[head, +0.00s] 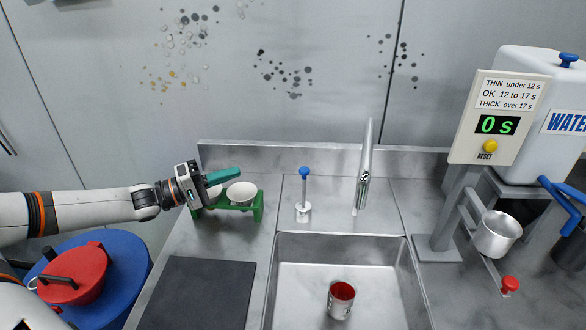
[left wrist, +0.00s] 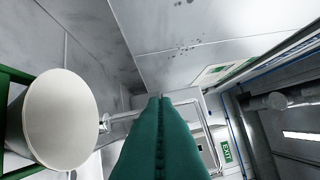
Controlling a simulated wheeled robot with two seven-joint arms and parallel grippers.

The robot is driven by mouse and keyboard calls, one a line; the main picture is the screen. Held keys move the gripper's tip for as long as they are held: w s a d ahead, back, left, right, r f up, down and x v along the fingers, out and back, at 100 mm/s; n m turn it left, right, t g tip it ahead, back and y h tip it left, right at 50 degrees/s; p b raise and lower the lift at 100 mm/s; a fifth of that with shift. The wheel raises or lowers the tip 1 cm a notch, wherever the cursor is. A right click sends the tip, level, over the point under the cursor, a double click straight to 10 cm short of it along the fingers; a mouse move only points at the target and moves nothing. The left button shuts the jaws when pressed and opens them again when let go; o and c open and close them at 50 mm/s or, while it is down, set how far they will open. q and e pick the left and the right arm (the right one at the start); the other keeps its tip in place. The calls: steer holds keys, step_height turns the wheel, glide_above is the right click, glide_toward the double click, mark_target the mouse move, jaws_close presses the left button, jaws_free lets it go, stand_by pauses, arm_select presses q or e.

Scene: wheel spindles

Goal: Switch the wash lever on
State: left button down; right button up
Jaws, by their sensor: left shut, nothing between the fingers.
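The lever I take to be the wash lever (head: 304,192) stands upright behind the sink in the head view, a thin metal stem with a blue knob on a round metal base. My left gripper (head: 238,173) is to its left, its teal fingers shut and empty, pointing right over a green rack. A clear gap lies between the fingertips and the lever. In the left wrist view the shut fingers (left wrist: 160,105) fill the middle; I cannot clearly pick out the lever there. My right gripper is not in view.
White cups (head: 242,193) sit in the green rack (head: 257,207) below my left gripper. A faucet (head: 364,175) stands right of the lever. A red-lined metal cup (head: 341,298) is in the sink (head: 300,280). A timer (head: 496,125) reads 0 s beside a white water container (head: 540,95).

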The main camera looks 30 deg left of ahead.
arm_select(q)
step_height(320, 180, up, 2)
steer(key=p, duration=0.2)
glide_above(304, 188)
steer(key=w+a, duration=0.4)
steer(key=a, duration=0.1)
steer(key=shift+s+d+f+p, duration=0.25)
steer(key=shift+s+d, duration=0.2)
steer(key=shift+s, duration=0.4)
steer(key=shift+s+d+f+p, duration=0.15)
steer(key=shift+s+d+f, duration=0.25)
steer(key=shift+s, duration=0.45)
steer(key=shift+s+d+m, duration=0.15)
steer(key=shift+s+m, duration=0.15)
steer(key=shift+m, duration=0.1)
steer(key=shift+s+d, duration=0.1)
steer(key=shift+s, duration=0.1)
steer(key=s+d+f+m+h+b, duration=0.2)
steer(key=s+m+h, duration=0.3)
steer(key=m, duration=0.4)
steer(key=shift+s+d+f+m+b, duration=0.3)
steer(key=shift+s+d+b, duration=0.35)
steer(key=shift+s, duration=0.25)
